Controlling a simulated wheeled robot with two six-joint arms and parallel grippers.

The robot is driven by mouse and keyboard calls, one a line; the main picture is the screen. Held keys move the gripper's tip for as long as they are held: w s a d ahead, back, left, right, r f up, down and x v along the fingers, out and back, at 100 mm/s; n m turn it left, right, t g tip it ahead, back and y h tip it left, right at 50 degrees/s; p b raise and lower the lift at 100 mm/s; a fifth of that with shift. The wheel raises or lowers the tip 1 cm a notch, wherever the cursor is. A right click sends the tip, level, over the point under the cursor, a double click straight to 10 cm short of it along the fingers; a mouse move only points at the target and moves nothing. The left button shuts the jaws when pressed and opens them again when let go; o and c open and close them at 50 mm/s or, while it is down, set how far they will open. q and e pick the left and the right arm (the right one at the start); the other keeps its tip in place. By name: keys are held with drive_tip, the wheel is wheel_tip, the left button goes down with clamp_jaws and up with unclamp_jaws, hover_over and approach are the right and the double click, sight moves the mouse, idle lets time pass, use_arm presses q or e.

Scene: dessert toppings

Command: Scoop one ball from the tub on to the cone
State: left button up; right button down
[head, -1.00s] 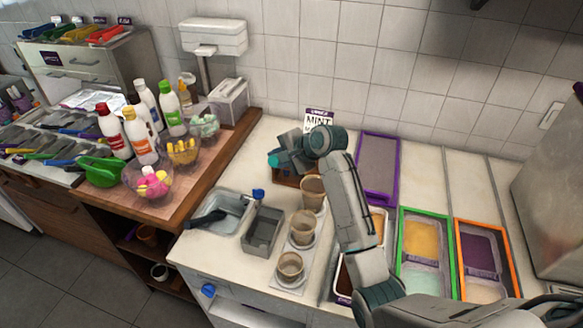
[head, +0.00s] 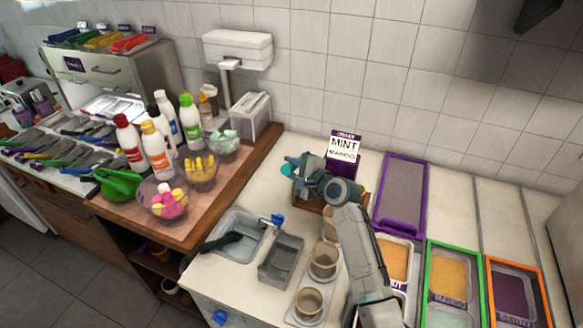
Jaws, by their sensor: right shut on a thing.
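My right gripper (head: 296,168) is over a small wooden stand (head: 311,203) at the back of the counter. It is shut on a teal-ended tool (head: 287,170), mostly hidden by the gripper. Tan cones or cups stand in a pale holder in front: a near one (head: 309,300), a middle one (head: 323,256) and a back one (head: 329,224), partly behind my arm. Tubs to the right hold orange (head: 393,259), yellow (head: 447,277) and purple (head: 510,292) fillings. A pale mint one (head: 446,316) is at the bottom edge.
A sign (head: 342,149) reading mint and mango stands behind my gripper. A purple-framed lid (head: 403,190) lies to its right. Bottles and bowls crowd the wooden side counter (head: 216,216).

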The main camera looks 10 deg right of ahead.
drive_tip(key=shift+s+f+m+t+b, duration=0.1)
drive_tip(key=shift+f+m+t+b, duration=0.15)
drive_tip(key=shift+m+t+b, duration=0.55)
drive_tip(key=m+t+h+b, duration=0.1)
drive_tip(key=b, duration=0.3)
drive_tip(key=shift+f+t, duration=0.15)
drive_tip(key=shift+t, duration=0.25)
drive_tip(key=m+t+b, duration=0.1)
drive_tip(key=m+t+h+b, duration=0.1)
drive_tip(key=m+b, duration=0.1)
drive_tip(key=shift+d+f+m+t+h, duration=0.1)
drive_tip(key=shift+d+m+t+h, duration=0.05)
drive_tip(key=shift+m+t+h, duration=0.15)
drive_tip(key=shift+m+t+h+b, duration=0.7)
drive_tip(key=shift+m+h+b, duration=0.1)
drive_tip(key=shift+m+b, duration=0.1)
drive_tip(key=shift+d+f+b, duration=0.1)
drive_tip(key=shift+f+b, duration=0.15)
drive_tip(key=shift+b, duration=0.05)
use_arm(q)
wheel_tip(320, 180, down, 12)
drive_tip(key=shift+s, duration=0.1)
use_arm(e)
drive_tip(key=shift+r, duration=0.1)
